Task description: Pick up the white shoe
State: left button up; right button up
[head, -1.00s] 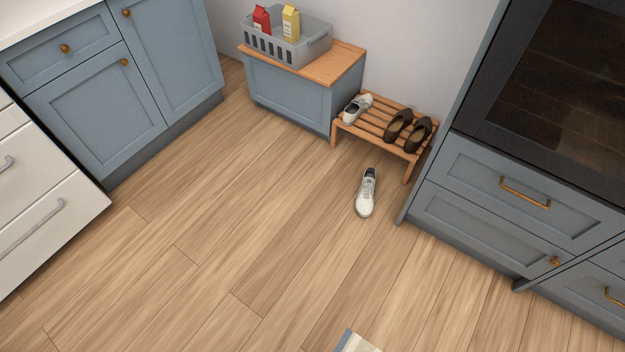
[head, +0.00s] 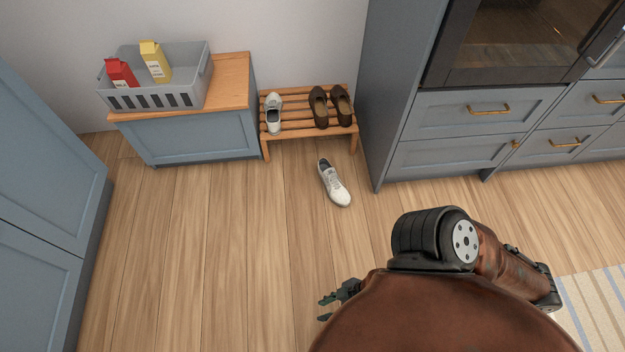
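A white shoe (head: 334,185) lies alone on the wood floor, in front of a wooden shoe rack, its toe pointing toward me. A second white shoe (head: 273,118) is on the left of the rack (head: 297,134). My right gripper (head: 324,308) shows small at the bottom middle, partly hidden by my own arm. Its fingertips look apart, with nothing between them. It is apart from the floor shoe, below it in the picture. My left gripper is out of view.
A pair of brown shoes (head: 320,108) sits on the rack's right. A grey basket (head: 185,94) with red and yellow cartons stands on a blue bench (head: 205,138). Blue drawers (head: 447,159) stand right of the shoe. A striped rug (head: 598,300) lies lower right. Floor at left centre is clear.

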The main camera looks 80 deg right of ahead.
aim_at(337, 193)
jog(key=z, duration=0.35)
jog(key=i, duration=0.85)
jog(key=z, duration=1.5)
jog(key=i, duration=0.65)
jog(key=z, duration=0.65)
